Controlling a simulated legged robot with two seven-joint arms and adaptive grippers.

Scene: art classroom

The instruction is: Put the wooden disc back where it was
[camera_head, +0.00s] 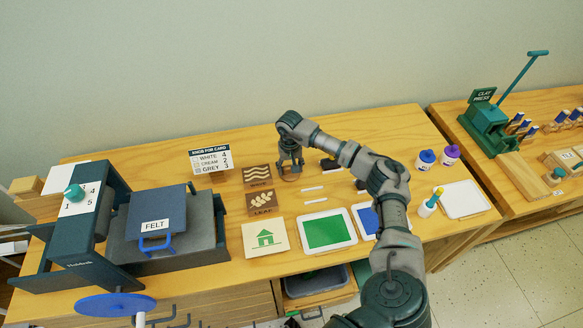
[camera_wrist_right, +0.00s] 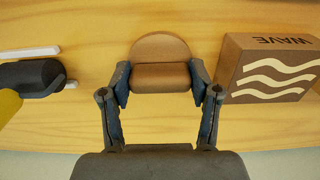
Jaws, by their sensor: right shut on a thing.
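The wooden disc (camera_wrist_right: 161,48) is tan and round, with a flat face and a thick edge. It sits between the fingertips of my right gripper (camera_wrist_right: 160,82) in the wrist view, and the fingers touch it on both sides. In the head view my right gripper (camera_head: 290,167) points down at the table just right of the brown wave block (camera_head: 257,174); only a little of the disc shows there, low between the fingers. I cannot tell if the disc touches the table. The wave block also shows at the right of the wrist view (camera_wrist_right: 272,70). My left gripper is not in view.
A leaf block (camera_head: 265,203) lies in front of the wave block. White sticks (camera_head: 314,188) and a dark roller (camera_head: 330,164) are to the right. A knob-print card (camera_head: 212,160) stands behind left. The felt press (camera_head: 165,232) fills the left. Green (camera_head: 325,232) and blue trays lie in front.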

